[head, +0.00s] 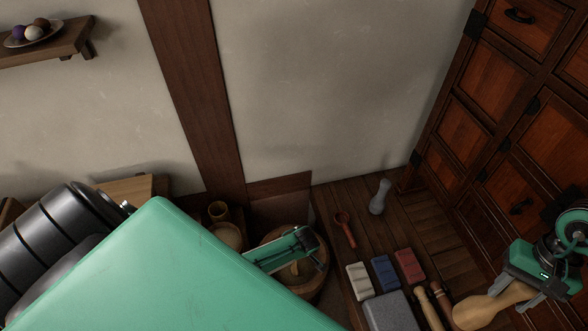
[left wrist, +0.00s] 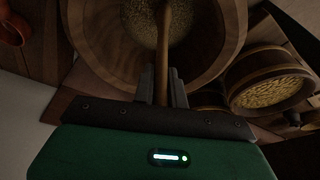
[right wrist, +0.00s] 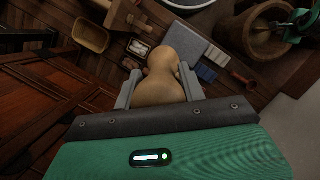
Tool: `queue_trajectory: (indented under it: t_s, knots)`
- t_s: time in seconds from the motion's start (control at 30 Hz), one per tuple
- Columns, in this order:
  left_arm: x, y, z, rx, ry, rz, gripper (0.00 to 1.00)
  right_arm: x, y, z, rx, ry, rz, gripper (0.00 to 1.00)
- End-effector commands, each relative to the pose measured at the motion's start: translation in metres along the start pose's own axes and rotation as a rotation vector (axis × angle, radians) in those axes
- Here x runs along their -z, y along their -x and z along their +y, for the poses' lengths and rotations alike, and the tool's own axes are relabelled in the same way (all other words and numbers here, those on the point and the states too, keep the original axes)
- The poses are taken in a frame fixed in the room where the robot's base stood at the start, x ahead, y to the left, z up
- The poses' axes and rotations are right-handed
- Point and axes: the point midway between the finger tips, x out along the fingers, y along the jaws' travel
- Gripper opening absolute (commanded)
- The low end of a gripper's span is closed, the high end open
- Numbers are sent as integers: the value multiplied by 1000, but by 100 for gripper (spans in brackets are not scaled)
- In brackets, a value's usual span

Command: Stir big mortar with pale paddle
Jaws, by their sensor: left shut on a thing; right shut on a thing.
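The big wooden mortar (head: 325,262) stands on the floor by the wall, partly hidden behind my left arm. In the left wrist view its round wall (left wrist: 222,45) surrounds a bed of grain. My left gripper (left wrist: 163,82) is shut on the pale paddle (left wrist: 163,45), a thin wooden stick whose far end reaches into the grain. The gripper is over the near rim. My right gripper (head: 514,288) is shut on a tan gourd-shaped thing (head: 483,304), at the right of the head view. The gourd (right wrist: 165,85) fills its jaws in the right wrist view.
A smaller tub of grain (left wrist: 268,92) stands beside the mortar. A red scoop (head: 345,228), a grey waisted tool (head: 380,196), white (head: 359,281), blue (head: 385,273) and red (head: 410,265) blocks and a grey slab (head: 390,312) lie right of it. A cabinet (head: 500,110) bounds the right.

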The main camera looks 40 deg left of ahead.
Motion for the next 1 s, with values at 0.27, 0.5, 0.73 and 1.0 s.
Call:
queue_trajectory:
  t_s: [0.27, 0.5, 0.73, 1.0]
  knots:
    - [11, 42, 0, 0, 0, -1, 0, -12, 44, 0, 1, 0, 1, 9]
    - [19, 71, 0, 0, 1, -1, 0, -20, 74, 0, 1, 1, 1, 9]
    - [27, 99, 0, -1, 0, -1, 0, -28, 103, 0, 1, 0, 1, 9]
    - [36, 132, 0, 0, 0, 0, 0, -38, 137, 0, 1, 1, 1, 9]
